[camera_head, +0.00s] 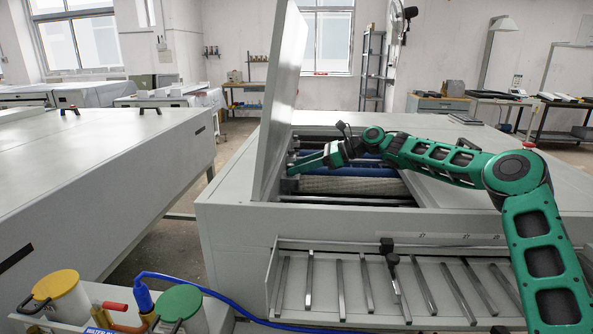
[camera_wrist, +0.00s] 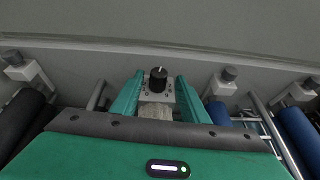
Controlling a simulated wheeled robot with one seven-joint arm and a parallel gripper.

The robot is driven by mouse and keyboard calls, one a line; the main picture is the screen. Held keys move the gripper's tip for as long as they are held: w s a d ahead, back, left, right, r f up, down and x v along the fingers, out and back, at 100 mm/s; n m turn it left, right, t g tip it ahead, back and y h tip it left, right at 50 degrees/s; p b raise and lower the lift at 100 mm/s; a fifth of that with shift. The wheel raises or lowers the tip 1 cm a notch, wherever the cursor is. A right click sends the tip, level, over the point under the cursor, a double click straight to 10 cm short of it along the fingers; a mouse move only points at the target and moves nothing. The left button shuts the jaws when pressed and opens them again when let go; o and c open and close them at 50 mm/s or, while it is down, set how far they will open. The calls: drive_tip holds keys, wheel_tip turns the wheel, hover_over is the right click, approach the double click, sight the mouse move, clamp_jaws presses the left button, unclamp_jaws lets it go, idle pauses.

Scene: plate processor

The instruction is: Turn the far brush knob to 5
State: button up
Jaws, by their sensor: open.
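A black brush knob (camera_wrist: 158,74) with a white mark on its top sits on a light bracket against the machine's inner wall. In the wrist view it lies between the tips of my gripper's two green fingers (camera_wrist: 158,88). The fingers are apart, with a gap on each side of the knob. In the head view my gripper (camera_head: 300,164) reaches into the open machine (camera_head: 350,216) at its left inner side. The knob itself cannot be made out in the head view, and its scale numbers are too small to read.
A blue roller (camera_wrist: 298,132) lies at the right. The raised lid (camera_head: 278,95) stands close to my gripper. A tray of metal bars (camera_head: 370,285) is at the machine's front.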

drive_tip(key=v, duration=1)
drive_tip(key=shift+w+d+f, duration=0.1)
drive_tip(key=shift+w+d, duration=0.05)
drive_tip(key=shift+w, duration=0.05)
